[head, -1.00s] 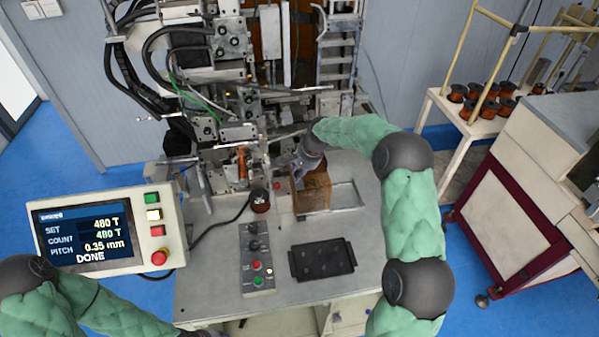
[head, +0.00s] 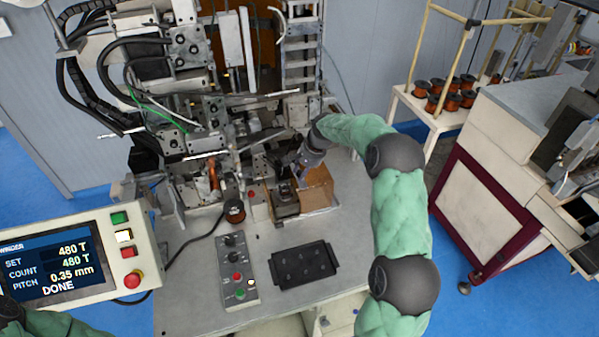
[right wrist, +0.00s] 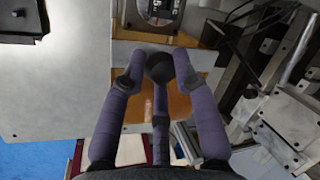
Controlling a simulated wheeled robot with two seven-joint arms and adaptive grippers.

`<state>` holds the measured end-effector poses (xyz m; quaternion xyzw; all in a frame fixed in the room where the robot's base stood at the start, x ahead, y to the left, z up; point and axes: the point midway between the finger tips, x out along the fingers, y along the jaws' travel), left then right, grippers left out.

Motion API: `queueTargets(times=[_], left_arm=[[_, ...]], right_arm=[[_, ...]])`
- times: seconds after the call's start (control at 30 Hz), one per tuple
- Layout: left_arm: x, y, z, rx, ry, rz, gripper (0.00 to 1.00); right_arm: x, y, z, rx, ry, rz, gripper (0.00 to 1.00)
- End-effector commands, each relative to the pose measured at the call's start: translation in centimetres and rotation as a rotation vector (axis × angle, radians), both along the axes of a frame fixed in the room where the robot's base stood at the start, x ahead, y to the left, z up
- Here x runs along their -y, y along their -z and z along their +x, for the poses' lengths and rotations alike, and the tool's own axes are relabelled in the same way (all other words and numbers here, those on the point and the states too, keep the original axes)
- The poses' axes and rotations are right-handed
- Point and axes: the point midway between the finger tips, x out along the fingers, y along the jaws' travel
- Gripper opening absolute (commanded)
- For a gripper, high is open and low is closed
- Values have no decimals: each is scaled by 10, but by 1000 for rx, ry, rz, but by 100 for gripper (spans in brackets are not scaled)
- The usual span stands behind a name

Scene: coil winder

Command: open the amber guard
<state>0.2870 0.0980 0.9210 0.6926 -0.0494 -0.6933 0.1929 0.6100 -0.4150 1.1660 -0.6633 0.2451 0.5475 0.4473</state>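The amber guard (head: 318,187) is a see-through orange-brown box on the machine's grey table, in front of the winding head. It stands to the right of a small grey fixture (head: 286,203), which is uncovered. My right gripper (head: 303,168) reaches down to the guard's top left side. In the right wrist view the fingers of my right gripper (right wrist: 160,65) close around a round dark knob (right wrist: 160,68), with the amber panel (right wrist: 140,108) below them. The exact finger contact is hard to see.
A control panel (head: 120,262) reading DONE stands at the left. A button box (head: 235,270) and a black tray (head: 304,265) lie on the table in front of the guard. A copper spool (head: 234,211) stands left of the fixture. The winder's metalwork crowds the back.

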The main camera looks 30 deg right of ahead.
Motion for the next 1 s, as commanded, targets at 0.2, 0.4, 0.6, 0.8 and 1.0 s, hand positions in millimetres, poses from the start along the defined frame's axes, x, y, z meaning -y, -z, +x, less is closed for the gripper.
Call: queueTargets(times=[0.2,0.4,0.6,0.8,1.0], left_arm=[[0,0,0,0,0,0,40],[0,0,0,0,0,0,40],[0,0,0,0,0,0,40],[0,0,0,0,0,0,40],[0,0,0,0,0,0,40]], right_arm=[[0,0,0,0,0,1,53],[0,-1,0,0,0,0,53],[3,-19,-5,2,1,-1,53],[10,-56,-16,3,1,-1,53],[15,-90,-26,3,1,-1,53]])
